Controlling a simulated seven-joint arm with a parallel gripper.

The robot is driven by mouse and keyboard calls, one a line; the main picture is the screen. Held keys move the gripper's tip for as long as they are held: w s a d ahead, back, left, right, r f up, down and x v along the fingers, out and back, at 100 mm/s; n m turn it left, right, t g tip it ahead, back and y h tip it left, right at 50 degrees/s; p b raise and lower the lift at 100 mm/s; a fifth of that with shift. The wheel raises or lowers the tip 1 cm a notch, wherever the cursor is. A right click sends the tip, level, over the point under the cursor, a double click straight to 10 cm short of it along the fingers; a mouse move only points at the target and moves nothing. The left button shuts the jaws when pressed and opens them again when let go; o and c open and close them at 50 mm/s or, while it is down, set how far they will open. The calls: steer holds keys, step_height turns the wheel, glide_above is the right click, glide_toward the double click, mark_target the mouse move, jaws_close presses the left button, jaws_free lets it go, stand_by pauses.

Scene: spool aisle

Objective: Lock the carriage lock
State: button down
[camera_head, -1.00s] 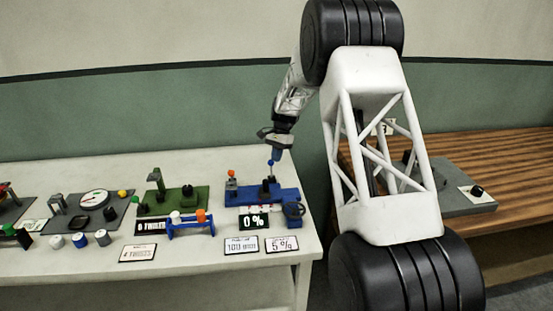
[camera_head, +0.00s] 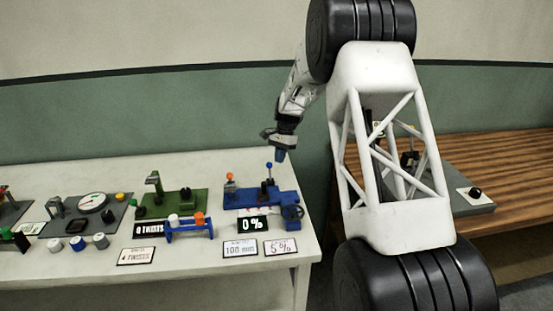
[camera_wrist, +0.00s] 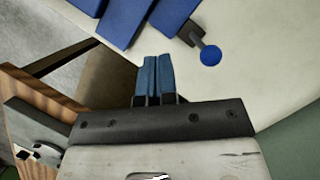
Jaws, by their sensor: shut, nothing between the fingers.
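A blue fixture (camera_head: 255,197) stands at the right end of the white bench. It carries an upright lever with a blue ball knob (camera_head: 269,166) and, at its left end, a post with an orange knob (camera_head: 230,177). Which of these is the carriage lock I cannot tell. My gripper (camera_head: 281,156) is shut and empty, its blue fingers pointing down just right of the blue knob. In the wrist view the shut fingers (camera_wrist: 157,62) appear side by side. The blue knob (camera_wrist: 210,55) is apart from them there, on a short dark lever beside the blue body.
A display reading 0% (camera_head: 252,224) and cards marked 100 mm (camera_head: 240,248) and 5% (camera_head: 281,246) are in front. A green fixture (camera_head: 180,200) stands to the left. A wooden bench (camera_head: 470,160) is at right.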

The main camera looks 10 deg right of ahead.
steer(key=v, duration=1)
steer(key=shift+w+d, duration=0.25)
steer(key=shift+w, duration=0.15)
steer(key=s+r+n+t, duration=0.1)
steer(key=s+r, duration=0.4)
steer(key=s, duration=0.5)
steer(key=s+r+n+t+h, duration=0.15)
steer(key=s+r, duration=0.35)
steer(key=s, duration=0.5)
steer(key=s+r+n+t, duration=0.15)
steer(key=s+r, duration=0.25)
steer(key=s, duration=0.7)
steer(key=s+f+n+t, duration=0.1)
steer(key=s+f+n, duration=0.1)
steer(key=s, duration=1.4)
steer(key=s+f+n+t+h, duration=0.1)
steer(key=s+f+n, duration=0.1)
steer(key=s, duration=1.3)
steer(key=shift+s+d+f+n, duration=0.3)
steer(key=shift+s+f+n, duration=0.1)
steer(key=shift+f, duration=0.45)
